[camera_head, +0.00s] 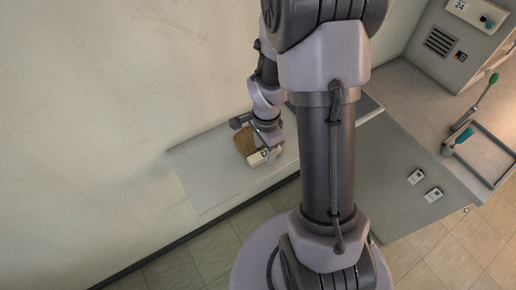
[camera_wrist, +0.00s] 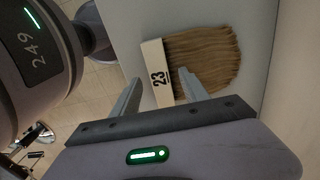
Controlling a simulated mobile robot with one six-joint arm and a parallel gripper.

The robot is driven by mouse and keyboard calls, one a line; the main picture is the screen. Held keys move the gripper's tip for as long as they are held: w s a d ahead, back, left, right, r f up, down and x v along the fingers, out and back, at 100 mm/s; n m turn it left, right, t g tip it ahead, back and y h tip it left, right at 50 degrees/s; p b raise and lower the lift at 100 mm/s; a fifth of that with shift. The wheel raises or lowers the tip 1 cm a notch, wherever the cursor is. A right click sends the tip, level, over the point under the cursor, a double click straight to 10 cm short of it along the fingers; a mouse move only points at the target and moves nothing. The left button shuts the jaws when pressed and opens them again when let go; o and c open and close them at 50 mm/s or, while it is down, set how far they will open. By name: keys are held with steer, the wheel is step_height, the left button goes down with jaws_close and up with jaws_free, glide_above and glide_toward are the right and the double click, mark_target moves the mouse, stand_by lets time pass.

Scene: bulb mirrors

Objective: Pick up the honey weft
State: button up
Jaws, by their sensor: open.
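The honey weft (camera_wrist: 208,58) lies flat on a pale grey shelf (camera_wrist: 135,25) in the wrist view. It is a fan of honey-brown strands with a white band along one edge, marked 23. My gripper (camera_wrist: 159,78) is open, its two fingers on either side of the lower part of the white band. I cannot tell whether the fingers touch it. In the head view the weft (camera_head: 245,141) shows as a brown patch on the shelf (camera_head: 205,178), partly hidden by my gripper (camera_head: 265,148).
A wall rises along the shelf's back edge. The shelf's left part is clear.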

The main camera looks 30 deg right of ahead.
steer(key=shift+f, duration=0.55)
jaws_close()
